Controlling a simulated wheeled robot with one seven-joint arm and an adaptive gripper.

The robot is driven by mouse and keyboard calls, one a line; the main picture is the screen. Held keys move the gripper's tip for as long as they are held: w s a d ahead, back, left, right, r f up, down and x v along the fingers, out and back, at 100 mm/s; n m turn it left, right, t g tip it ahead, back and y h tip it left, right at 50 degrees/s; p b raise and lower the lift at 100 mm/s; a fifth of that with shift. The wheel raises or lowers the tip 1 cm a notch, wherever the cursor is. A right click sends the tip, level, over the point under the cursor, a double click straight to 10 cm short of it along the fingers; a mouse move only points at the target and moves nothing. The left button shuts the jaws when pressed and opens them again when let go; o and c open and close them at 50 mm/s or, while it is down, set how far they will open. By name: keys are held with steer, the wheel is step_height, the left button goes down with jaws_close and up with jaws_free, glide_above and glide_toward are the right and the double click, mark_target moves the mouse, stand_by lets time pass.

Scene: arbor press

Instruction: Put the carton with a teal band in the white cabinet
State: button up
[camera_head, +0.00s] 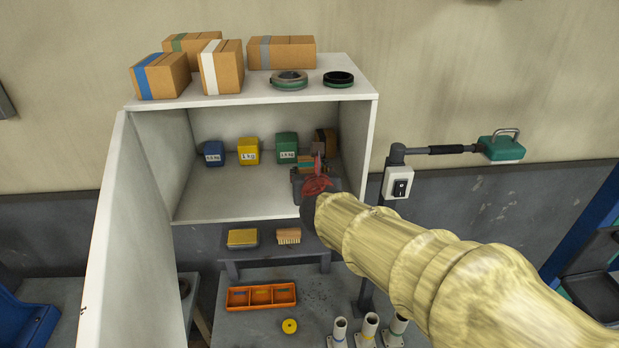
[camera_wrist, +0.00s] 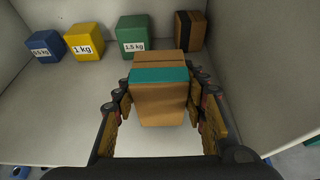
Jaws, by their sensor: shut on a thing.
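The carton with a teal band (camera_wrist: 160,95) is between the fingers of my gripper (camera_wrist: 160,112) in the wrist view. My gripper is shut on it, with a finger on each side. In the head view my gripper (camera_head: 312,186) reaches into the right side of the open white cabinet (camera_head: 370,125). There the carton (camera_head: 306,164) is mostly hidden by my gripper. It is over the cabinet's floor; I cannot tell whether it touches the floor. The cabinet door (camera_head: 118,230) stands open to the left.
Blue (camera_head: 213,153), yellow (camera_head: 248,151) and green (camera_head: 287,147) weights stand at the cabinet's back. A carton with a dark band (camera_wrist: 190,31) stands at the back right. Several cartons lie on the cabinet top. The cabinet's right wall (camera_wrist: 240,70) is close to my gripper. The floor's left front is free.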

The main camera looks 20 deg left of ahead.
steer(key=shift+s+f, duration=0.1)
steer(key=shift+f, duration=0.15)
steer(key=shift+f, duration=0.1)
steer(key=shift+f, duration=0.15)
steer(key=o, duration=1.3)
steer(key=shift+o, duration=0.2)
steer(key=shift+r, duration=0.3)
steer(key=v, duration=1.2)
steer(key=shift+f, duration=0.2)
